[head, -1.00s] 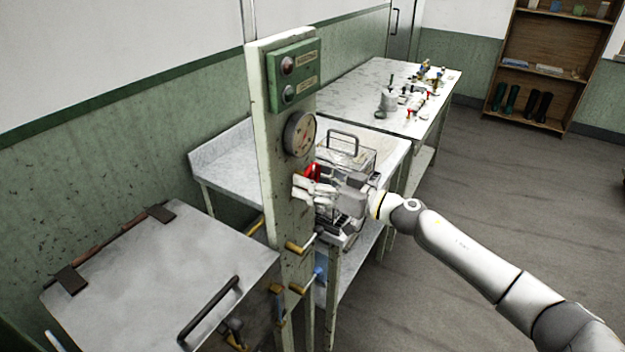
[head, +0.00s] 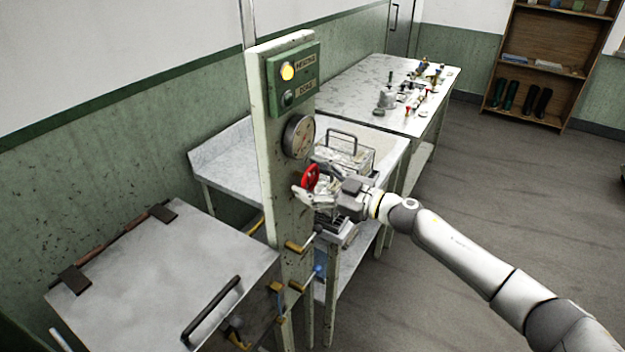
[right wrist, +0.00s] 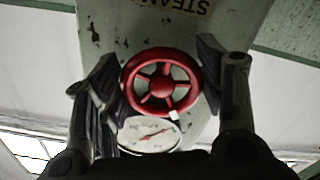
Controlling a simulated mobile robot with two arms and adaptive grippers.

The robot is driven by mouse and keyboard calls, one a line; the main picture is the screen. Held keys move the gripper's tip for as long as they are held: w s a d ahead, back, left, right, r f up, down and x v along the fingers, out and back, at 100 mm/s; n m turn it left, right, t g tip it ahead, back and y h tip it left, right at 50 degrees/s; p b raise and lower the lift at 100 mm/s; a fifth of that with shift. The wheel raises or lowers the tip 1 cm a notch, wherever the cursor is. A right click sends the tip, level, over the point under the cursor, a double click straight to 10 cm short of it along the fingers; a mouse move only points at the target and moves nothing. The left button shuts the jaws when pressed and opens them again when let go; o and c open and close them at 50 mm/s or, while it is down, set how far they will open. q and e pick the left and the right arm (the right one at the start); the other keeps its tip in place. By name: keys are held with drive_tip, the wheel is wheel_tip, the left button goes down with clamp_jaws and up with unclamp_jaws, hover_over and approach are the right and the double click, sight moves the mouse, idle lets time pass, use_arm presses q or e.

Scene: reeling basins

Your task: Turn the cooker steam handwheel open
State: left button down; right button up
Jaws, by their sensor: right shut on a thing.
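The red steam handwheel (head: 311,177) is on the pale, worn post (head: 277,140), below a round gauge (head: 298,137). My right gripper (head: 312,184) is at the handwheel, shut on its rim, with a finger on either side. In the right wrist view, the spoked handwheel (right wrist: 161,82) lies between my two dark fingers, with the gauge (right wrist: 150,137) beside it and upside-down "STEAM" lettering on the post. On the post's green panel (head: 293,76), the upper lamp (head: 288,71) glows yellow. My left gripper is not in view.
A metal-lidded cooker (head: 165,270) with a dark handle (head: 211,308) stands at the lower left. Brass-handled valves (head: 299,246) stick out low on the post.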

idle(0.4)
drive_tip(key=o, duration=1)
drive_tip(key=v, duration=1.2)
drive_tip(key=shift+o, duration=0.2)
